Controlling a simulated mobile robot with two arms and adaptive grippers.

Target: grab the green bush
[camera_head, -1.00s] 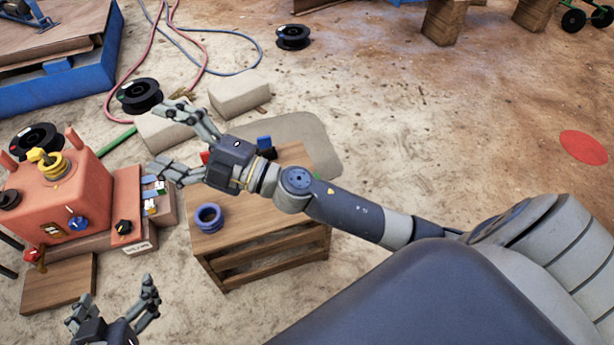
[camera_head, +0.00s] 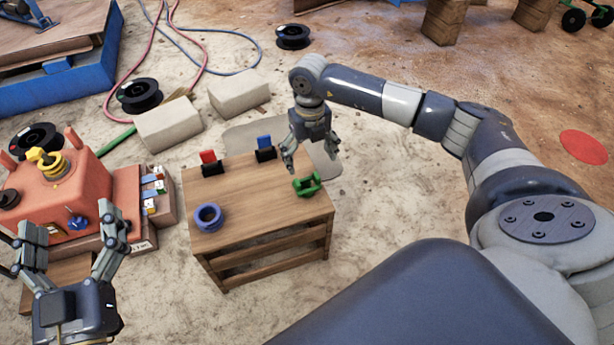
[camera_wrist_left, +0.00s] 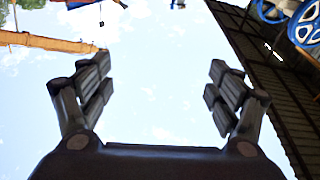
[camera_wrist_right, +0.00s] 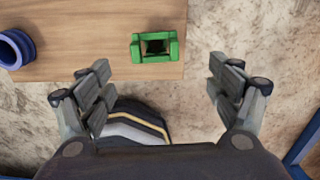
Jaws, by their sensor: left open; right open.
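The green bush (camera_head: 307,185) is a small open-centred ring-like part lying on the right side of the wooden table (camera_head: 262,212). It also shows in the right wrist view (camera_wrist_right: 155,47), beyond the fingertips and between them in width. My right gripper (camera_head: 310,160) is open and empty, pointing down just above and behind the green bush, not touching it. It also shows in the right wrist view (camera_wrist_right: 160,85). My left gripper (camera_head: 72,225) is open and empty, in front of the orange machine. In the left wrist view its fingers (camera_wrist_left: 158,85) point up at sky.
A blue bush (camera_head: 208,217) lies at the table's left. Red (camera_head: 209,160) and blue (camera_head: 264,148) upright pieces in black holders stand along its back edge. The orange crusher (camera_head: 52,195) stands left. Pale blocks (camera_head: 170,125) and black spools (camera_head: 139,95) lie behind.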

